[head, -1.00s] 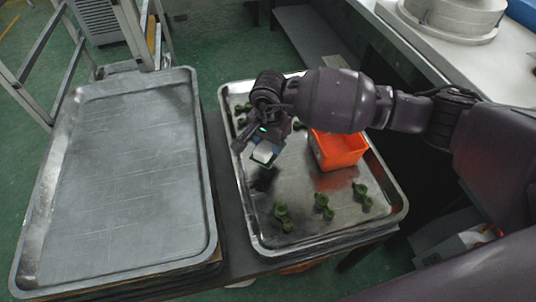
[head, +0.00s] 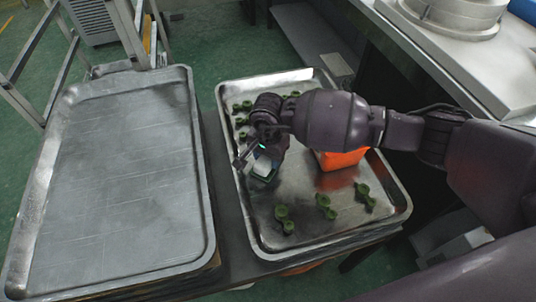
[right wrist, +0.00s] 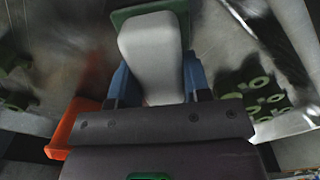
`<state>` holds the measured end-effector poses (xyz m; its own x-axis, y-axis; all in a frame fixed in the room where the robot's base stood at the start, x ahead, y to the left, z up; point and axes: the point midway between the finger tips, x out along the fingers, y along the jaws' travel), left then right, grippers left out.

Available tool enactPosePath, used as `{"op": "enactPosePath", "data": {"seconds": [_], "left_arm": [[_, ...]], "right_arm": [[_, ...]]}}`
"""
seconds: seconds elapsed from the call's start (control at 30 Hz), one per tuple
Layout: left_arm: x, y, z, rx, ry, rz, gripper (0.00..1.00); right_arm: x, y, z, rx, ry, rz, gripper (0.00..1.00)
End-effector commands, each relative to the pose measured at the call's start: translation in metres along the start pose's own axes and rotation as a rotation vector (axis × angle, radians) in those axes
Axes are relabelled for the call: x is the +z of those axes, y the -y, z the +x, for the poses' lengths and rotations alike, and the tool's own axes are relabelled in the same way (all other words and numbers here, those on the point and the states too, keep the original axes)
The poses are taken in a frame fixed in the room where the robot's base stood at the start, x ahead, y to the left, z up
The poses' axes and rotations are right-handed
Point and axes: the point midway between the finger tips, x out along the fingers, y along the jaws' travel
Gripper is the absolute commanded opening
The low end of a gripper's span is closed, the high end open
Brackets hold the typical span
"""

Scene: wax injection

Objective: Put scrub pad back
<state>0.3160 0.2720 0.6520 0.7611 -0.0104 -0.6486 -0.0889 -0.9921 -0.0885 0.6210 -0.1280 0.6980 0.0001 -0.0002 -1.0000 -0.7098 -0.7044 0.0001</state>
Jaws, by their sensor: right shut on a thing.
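The scrub pad has a white handle-like body on a green pad; it shows in the right wrist view (right wrist: 152,55) and in the head view (head: 263,167). My right gripper (head: 258,155) is shut on it, with blue fingers on both sides of the white body in the right wrist view (right wrist: 155,85). It holds the pad over the left part of the right-hand metal tray (head: 290,232). I cannot tell whether the pad touches the tray. An orange box (head: 342,159) stands on this tray, partly hidden behind my right arm. My left gripper is not in view.
Several green wax parts (head: 284,217) lie on the right tray, at its front and far left. An empty metal tray (head: 115,190) lies to the left. A metal rack (head: 38,60) stands at the far left. A white worktop (head: 480,60) is at the upper right.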

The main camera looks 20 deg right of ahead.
Motion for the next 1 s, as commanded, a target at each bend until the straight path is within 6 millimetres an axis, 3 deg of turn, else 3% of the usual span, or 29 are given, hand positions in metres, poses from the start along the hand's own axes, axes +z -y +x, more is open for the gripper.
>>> {"op": "enactPosePath", "data": {"seconds": [0.03,0.2,0.57,1.0], "left_arm": [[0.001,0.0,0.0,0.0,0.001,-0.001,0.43],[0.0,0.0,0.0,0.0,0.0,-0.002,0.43],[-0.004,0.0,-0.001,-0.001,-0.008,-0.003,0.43],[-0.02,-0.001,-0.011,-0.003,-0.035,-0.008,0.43]], "right_arm": [[0.0,0.0,0.002,0.001,0.001,0.0,0.47],[0.0,0.0,0.001,0.001,0.0,0.0,0.7],[-0.001,0.001,-0.007,-0.003,-0.002,0.0,0.7],[-0.001,0.001,-0.087,-0.006,-0.006,-0.001,0.7]]}}
